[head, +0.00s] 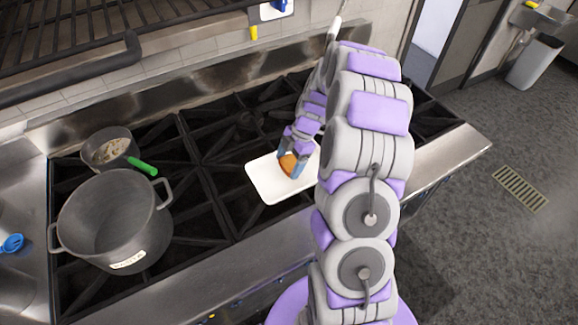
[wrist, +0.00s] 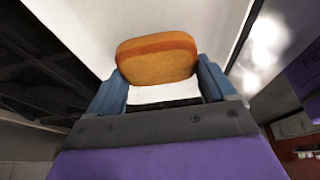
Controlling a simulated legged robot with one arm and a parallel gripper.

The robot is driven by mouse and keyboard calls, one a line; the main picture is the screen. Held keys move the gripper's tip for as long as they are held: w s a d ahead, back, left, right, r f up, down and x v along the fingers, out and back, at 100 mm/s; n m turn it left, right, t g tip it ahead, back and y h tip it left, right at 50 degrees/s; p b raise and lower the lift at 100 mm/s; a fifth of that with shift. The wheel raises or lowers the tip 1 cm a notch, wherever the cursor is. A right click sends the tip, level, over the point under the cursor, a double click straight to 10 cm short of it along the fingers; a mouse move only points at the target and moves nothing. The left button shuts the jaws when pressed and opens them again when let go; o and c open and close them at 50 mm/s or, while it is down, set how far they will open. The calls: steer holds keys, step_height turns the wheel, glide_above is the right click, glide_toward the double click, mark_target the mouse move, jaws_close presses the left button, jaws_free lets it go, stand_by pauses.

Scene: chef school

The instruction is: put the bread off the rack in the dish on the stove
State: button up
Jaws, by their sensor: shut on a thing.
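The bread (head: 288,164) is a small orange-brown piece between the fingertips of my gripper (head: 291,167). In the wrist view the bread (wrist: 158,60) sits between the two blue fingers of my gripper (wrist: 160,85), which is shut on it. The dish (head: 268,187) is a white rectangular one on the right part of the stove (head: 215,190). The bread is over the dish, and the white dish (wrist: 85,25) fills the background in the wrist view. I cannot tell whether the bread touches it. My arm hides the dish's right end.
A large grey pot (head: 112,225) and a small pan (head: 106,150) with a green handle stand on the stove's left. A rack (head: 90,45) hangs above at the back left. The burner grates between pot and dish are clear.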

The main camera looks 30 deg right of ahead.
steer(key=shift+d+f, duration=0.2)
steer(key=shift+f, duration=1.05)
steer(key=o, duration=0.8)
steer(key=shift+a, duration=0.1)
steer(key=shift+o, duration=0.2)
